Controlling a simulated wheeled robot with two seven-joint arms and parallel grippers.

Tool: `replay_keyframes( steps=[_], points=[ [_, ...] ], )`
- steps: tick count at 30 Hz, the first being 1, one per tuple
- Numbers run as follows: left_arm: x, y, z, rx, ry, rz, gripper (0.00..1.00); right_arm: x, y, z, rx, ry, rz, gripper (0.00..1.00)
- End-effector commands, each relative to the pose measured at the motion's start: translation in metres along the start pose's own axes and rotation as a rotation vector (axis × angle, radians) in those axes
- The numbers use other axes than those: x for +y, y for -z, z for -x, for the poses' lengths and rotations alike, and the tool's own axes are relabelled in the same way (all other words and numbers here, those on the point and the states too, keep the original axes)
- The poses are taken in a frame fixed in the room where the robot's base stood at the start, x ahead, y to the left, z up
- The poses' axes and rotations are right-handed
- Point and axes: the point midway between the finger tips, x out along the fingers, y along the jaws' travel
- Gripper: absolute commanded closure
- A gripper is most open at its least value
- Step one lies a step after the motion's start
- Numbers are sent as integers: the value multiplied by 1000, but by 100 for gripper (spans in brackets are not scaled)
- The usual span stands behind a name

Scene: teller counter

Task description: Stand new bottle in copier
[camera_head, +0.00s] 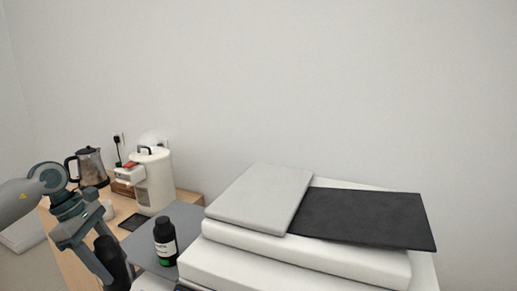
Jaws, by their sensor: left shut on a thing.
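A black bottle (164,241) with a dark cap, a white label and a green band is upright near the bottom of the view, just left of the copier (300,256). The copier is white, with a light grey lid section and a dark flat panel on top. My left gripper (118,265) comes down from the left, beside the bottle, and runs off the bottom edge. My right gripper is out of view.
A grey mat (185,217) lies on the wooden counter behind the bottle. A metal kettle (90,167), a white appliance (154,183) and a small dark tray (133,221) are farther back left. A plain wall closes off the back.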

Motion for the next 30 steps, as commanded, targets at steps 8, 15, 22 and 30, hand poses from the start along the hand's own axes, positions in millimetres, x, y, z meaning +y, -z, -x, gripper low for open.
replay_keyframes(
  steps=[8, 15, 22, 30],
  points=[
    [-33, -15, -14, 2, 187, -452, 81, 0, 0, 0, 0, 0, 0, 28],
    [-66, -24, -23, 2, 356, -857, 81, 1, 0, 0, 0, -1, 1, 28],
    [-93, -30, -27, 1, 478, -1152, 81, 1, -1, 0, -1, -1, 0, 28],
    [-98, -65, -43, -2, 547, -1321, 81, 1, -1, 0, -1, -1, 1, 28]
  ],
)
